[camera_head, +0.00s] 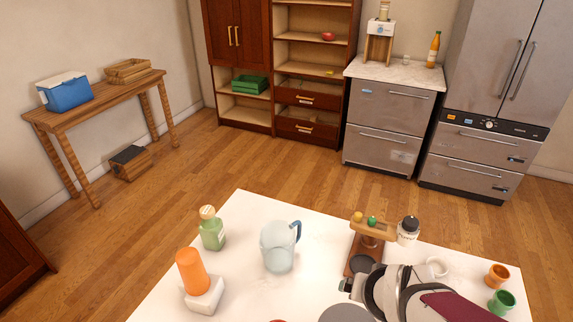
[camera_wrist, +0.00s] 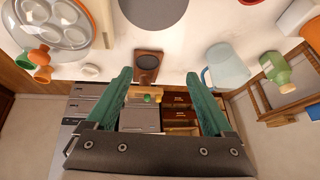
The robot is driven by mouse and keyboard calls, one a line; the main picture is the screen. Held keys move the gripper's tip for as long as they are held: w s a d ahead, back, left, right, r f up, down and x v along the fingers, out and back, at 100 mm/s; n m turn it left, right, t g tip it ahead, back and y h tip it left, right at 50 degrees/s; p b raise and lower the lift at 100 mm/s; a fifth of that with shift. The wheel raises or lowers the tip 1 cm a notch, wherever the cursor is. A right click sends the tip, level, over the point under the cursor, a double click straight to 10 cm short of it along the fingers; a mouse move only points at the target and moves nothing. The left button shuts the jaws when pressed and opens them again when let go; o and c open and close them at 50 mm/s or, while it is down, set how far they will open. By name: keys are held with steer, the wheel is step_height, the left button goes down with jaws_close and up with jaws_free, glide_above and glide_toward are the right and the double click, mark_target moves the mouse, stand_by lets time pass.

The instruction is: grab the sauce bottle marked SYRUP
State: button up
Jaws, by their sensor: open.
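No lettering is readable on any bottle, so I cannot tell which one is marked SYRUP. A green bottle (camera_head: 211,232) with a tan cap and pale label stands on the white table at the left; it also shows at the right of the wrist view (camera_wrist: 276,69). A white bottle with a black cap (camera_head: 407,232) is beside the wooden stand. An orange bottle (camera_head: 434,50) stands on the far counter. My gripper (camera_wrist: 162,78) is open, with green fingers apart and nothing held between them. In the head view my arm hides part of the table at lower right.
A clear pitcher (camera_head: 278,248) with a blue handle stands near the table's middle. An orange cylinder (camera_head: 191,270) on a white block is at the left. A wooden stand (camera_head: 372,232) holds small yellow and green items. Orange (camera_head: 497,275) and green (camera_head: 501,302) cups are at right.

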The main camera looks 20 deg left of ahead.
steer(key=w+a+f+n+t+y, duration=0.25)
steer(key=w+a, duration=0.25)
steer(key=a, duration=0.4)
steer(key=n+y, duration=0.8)
glide_toward(209, 213)
steer(key=x, duration=0.9)
steer(key=shift+a+f, duration=0.1)
steer(key=shift+a, duration=0.05)
jaws_close()
